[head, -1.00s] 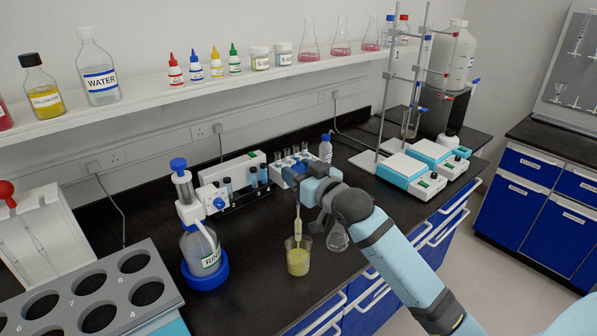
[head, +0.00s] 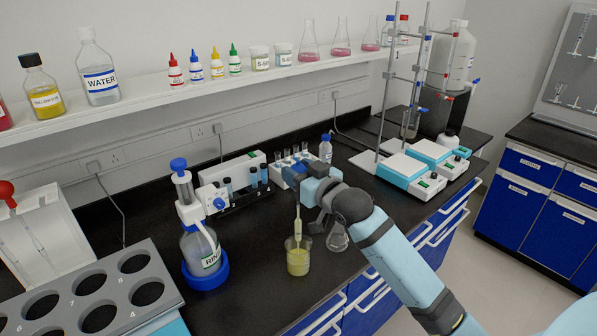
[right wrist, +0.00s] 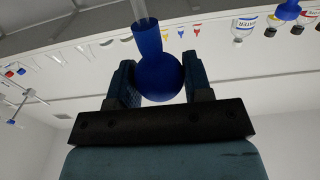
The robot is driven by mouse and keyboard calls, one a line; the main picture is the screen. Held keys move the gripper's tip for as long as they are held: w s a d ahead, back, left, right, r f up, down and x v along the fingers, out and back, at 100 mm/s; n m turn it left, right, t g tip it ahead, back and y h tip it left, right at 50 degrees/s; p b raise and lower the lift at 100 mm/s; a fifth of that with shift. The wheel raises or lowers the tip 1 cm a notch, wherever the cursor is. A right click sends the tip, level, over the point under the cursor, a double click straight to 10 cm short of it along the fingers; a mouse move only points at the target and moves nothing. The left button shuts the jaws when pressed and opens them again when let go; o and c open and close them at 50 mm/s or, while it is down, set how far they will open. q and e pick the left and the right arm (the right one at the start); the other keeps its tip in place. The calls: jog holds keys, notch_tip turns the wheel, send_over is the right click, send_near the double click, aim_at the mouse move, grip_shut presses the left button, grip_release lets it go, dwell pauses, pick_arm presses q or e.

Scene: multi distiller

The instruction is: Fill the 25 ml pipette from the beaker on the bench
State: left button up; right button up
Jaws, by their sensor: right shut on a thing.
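The beaker (head: 298,265) of yellow liquid stands on the black bench near its front edge. A glass pipette (head: 297,230) hangs upright over it, its lower end inside the beaker. Its wider middle looks pale yellow; I cannot tell the exact liquid level. My right gripper (head: 306,190) is above the beaker, shut on the blue bulb at the pipette's top. In the right wrist view the blue bulb (right wrist: 160,78) sits between the two fingers, with the glass stem (right wrist: 145,12) joined to it. The bulb is mostly hidden in the head view. My left gripper is out of view.
A rinse bottle (head: 202,250) stands left of the beaker. A conical flask (head: 338,238) stands close on the right, partly behind my arm. A grey rack with holes (head: 105,290) fills the front left. A tube rack (head: 290,172) and white-blue hotplates (head: 405,172) stand behind.

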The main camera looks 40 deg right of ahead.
jog(key=shift+r+p, duration=3.1)
jog(key=shift+r, duration=0.2)
notch_tip(320, 180, up, 5)
jog(key=p, duration=0.5)
jog(key=shift+r, duration=0.1)
